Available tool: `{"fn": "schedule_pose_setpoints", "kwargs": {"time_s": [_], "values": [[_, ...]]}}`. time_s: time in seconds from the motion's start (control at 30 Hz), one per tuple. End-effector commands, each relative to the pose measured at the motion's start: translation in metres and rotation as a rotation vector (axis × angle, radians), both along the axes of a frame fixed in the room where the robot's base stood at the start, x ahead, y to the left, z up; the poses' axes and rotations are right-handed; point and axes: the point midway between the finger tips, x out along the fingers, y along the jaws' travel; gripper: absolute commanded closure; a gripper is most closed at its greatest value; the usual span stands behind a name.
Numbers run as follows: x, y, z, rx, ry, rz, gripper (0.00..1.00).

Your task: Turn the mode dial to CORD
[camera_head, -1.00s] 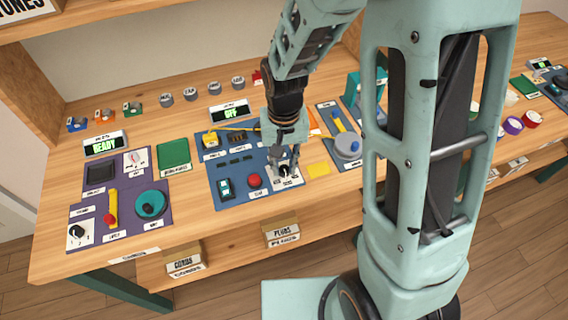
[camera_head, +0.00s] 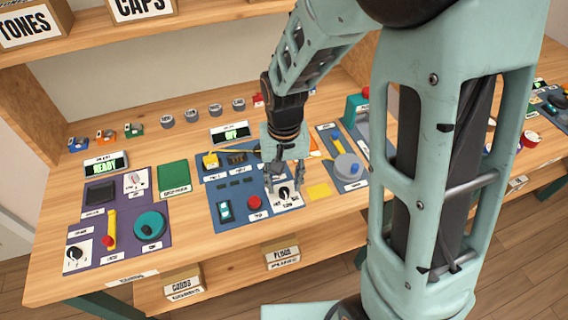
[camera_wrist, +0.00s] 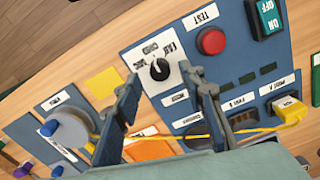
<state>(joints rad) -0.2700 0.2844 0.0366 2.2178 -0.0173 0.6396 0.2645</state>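The mode dial (camera_head: 284,193) is a black knob on a white plate at the front right of the blue middle panel. In the wrist view the knob (camera_wrist: 160,69) shows a pale pointer line and small upside-down labels along the plate's upper left side. I cannot read for sure which label the pointer faces. My gripper (camera_head: 284,183) is over the dial, pointing down. In the wrist view its fingers (camera_wrist: 162,80) are spread, with the knob visible just beyond and between the tips. Nothing is held; no contact with the knob is visible.
A red button (camera_head: 254,202) and a teal switch (camera_head: 225,210) are left of the dial. A yellow square (camera_head: 318,191) lies to its right, before a grey round device (camera_head: 347,167). A yellow cable (camera_wrist: 225,134) crosses behind the fingers. A purple panel (camera_head: 126,205) has another black knob (camera_head: 75,254).

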Motion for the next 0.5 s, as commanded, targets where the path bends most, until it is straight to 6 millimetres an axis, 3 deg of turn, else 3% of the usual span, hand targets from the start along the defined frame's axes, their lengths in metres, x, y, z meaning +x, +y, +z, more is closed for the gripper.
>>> {"fn": "schedule_pose_setpoints", "kwargs": {"time_s": [0.3, 0.5], "values": [[0.001, 0.0, 0.068, 0.001, -0.005, 0.0, 0.63], [0.001, 0.0, 0.093, 0.001, -0.003, 0.0, 0.63]]}}
